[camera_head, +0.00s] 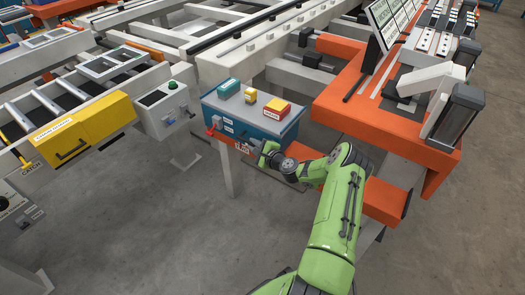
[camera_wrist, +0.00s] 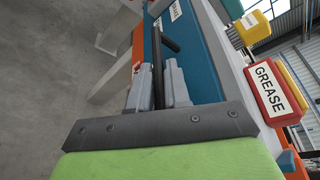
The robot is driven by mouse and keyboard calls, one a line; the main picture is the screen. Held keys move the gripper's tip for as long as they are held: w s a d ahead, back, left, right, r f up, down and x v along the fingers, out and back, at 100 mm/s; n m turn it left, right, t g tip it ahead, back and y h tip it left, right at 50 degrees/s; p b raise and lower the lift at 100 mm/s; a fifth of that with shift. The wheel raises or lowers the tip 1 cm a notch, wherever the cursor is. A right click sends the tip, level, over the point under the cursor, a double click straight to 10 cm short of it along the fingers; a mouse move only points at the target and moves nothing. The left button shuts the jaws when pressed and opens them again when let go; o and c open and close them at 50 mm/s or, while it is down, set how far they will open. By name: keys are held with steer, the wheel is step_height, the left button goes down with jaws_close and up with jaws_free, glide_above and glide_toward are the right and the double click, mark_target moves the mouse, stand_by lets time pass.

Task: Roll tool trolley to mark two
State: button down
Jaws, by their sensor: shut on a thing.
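The tool trolley (camera_head: 228,112) is a blue box with a grey top, standing at the middle of the head view. A teal box (camera_head: 229,87), a small yellow item (camera_head: 250,95) and a red-and-yellow box (camera_head: 276,108) sit on it. In the wrist view the red box (camera_wrist: 277,92) reads GREASE. My gripper (camera_head: 264,150) is at the trolley's front face. Its grey fingers (camera_wrist: 164,85) are shut on a dark handle bar (camera_wrist: 158,55) beside the blue panel (camera_wrist: 200,50). I cannot make out a floor mark two.
A yellow drawer unit (camera_head: 85,132) and a grey control box with a green button (camera_head: 163,108) stand to the left. An orange machine frame (camera_head: 385,130) stands close on the right. White frame rails (camera_head: 265,40) lie behind. Bare concrete floor (camera_head: 150,220) is open at front left.

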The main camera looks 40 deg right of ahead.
steer(key=shift+w+a, duration=0.2)
steer(key=shift+w, duration=0.3)
steer(key=shift+w+a, duration=0.2)
steer(key=shift+w, duration=0.3)
steer(key=shift+r, duration=0.1)
steer(key=c, duration=1.2)
jaws_free()
steer(key=shift+w+a, duration=0.1)
steer(key=shift+w, duration=0.1)
steer(key=shift+o, duration=0.2)
steer(key=shift+s, duration=0.1)
steer(key=shift+s, duration=0.3)
steer(key=p+v, duration=0.3)
steer(key=v, duration=1.2)
